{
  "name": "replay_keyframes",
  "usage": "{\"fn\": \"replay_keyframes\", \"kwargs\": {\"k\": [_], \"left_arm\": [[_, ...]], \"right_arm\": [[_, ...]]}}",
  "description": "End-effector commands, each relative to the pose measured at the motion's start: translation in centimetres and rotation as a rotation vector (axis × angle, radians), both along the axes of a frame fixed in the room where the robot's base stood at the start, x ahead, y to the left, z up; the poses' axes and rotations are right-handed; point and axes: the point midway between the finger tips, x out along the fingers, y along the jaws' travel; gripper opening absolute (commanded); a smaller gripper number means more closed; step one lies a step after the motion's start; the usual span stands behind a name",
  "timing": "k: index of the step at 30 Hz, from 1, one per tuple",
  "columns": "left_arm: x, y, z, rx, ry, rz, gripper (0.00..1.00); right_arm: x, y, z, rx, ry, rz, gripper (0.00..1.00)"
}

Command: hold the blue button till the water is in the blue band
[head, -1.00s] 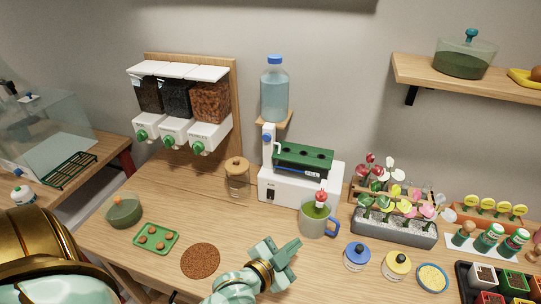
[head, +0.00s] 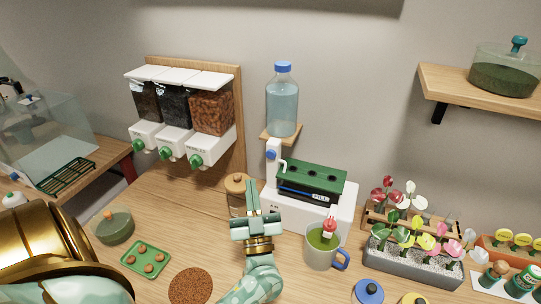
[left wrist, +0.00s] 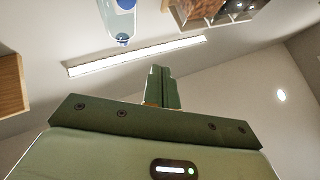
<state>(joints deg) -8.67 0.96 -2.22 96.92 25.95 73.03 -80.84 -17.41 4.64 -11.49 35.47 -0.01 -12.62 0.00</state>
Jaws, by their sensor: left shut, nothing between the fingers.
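The blue button (head: 271,155) sits on a white post of the white planter unit (head: 322,217), below a water bottle (head: 282,105) with a blue cap. The unit has a green top with holes (head: 312,180) and a front gauge marked FILL (head: 318,197) with a blue stretch; I cannot make out the water level. My left gripper (head: 254,184) is shut and empty, its fingers upright, in front of the unit's left end. It appears below and left of the button, apart from it. Its fingers (left wrist: 162,88) also show in the left wrist view. My right gripper is not in view.
A cork-lidded jar (head: 236,196) stands just behind my left gripper. A flower planter (head: 413,262) is further right. Dispensers (head: 186,110) hang at back left.

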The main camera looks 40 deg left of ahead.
Motion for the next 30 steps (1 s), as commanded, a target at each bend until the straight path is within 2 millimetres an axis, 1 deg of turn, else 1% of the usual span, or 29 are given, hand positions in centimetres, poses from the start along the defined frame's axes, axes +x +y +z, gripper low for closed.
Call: {"fn": "replay_keyframes", "kwargs": {"k": [5, 14, 18, 24, 30], "left_arm": [[1.5, 0.4, -0.2, 0.003, 0.0, -0.001, 0.0], [5.5, 1.7, -0.3, 0.004, -0.001, -0.001, 0.0], [7.0, 2.2, -0.1, 0.002, 0.0, 0.0, 0.0], [8.1, 2.5, 0.0, 0.001, 0.001, -0.002, 0.0], [8.3, 2.6, 0.0, 0.001, 0.001, -0.002, 0.0]], "right_arm": [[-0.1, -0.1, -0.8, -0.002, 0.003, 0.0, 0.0], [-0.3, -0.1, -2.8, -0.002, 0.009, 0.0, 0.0], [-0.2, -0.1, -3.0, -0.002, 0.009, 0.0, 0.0], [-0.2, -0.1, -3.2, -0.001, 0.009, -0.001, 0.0], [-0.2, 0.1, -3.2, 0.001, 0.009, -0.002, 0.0]]}}
